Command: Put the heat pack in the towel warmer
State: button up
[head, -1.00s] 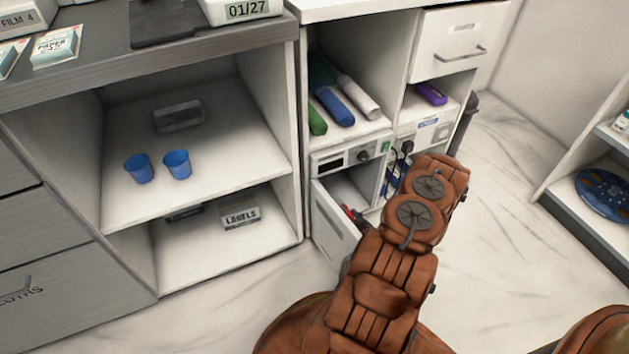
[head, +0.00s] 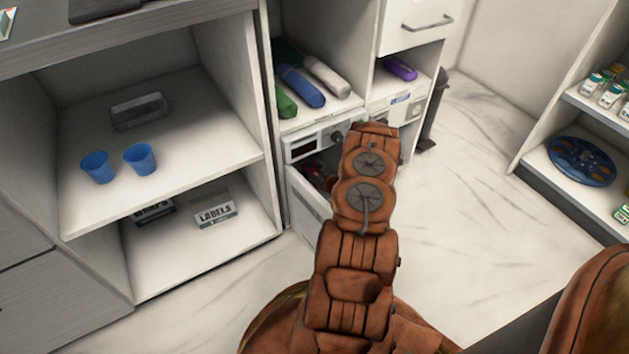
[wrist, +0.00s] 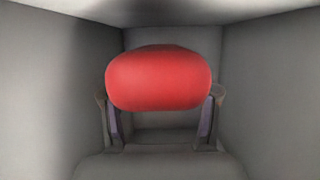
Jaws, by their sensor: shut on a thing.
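The heat pack (wrist: 158,80) is a rounded red pad. In the wrist view my gripper (wrist: 160,118) is shut on it, one finger on each side. Grey walls surround the pack on the left, right and far side, so it is inside a box-like space. In the head view the towel warmer (head: 312,200) is the low white unit with its front door tilted open. My arm reaches into its opening and hides most of its inside. A bit of red shows at the opening; my gripper is hidden there.
Rolled towels, green, blue (head: 301,87) and white, lie on the shelf above the warmer. A purple roll (head: 400,68) lies to the right. Two blue cups (head: 140,158) and a LABELS box (head: 214,213) stand in the left shelves. The marble floor (head: 450,170) on the right is clear.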

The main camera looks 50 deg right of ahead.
jog(key=shift+f+b, duration=0.9)
jog(key=shift+f, duration=0.95)
jog(key=shift+r, duration=0.1)
jog(key=o, duration=1.4)
jog(key=shift+c, duration=0.2)
jog(key=shift+s+a+r, duration=0.1)
jog(key=shift+s+r, duration=0.1)
jog(key=shift+s, duration=0.15)
jog(key=p+v, duration=0.3)
jog(key=v, duration=0.7)
jog(key=shift+p, duration=0.3)
jog(key=shift+s+a+r, duration=0.15)
jog(key=shift+s+r, duration=0.1)
jog(key=shift+s, duration=0.3)
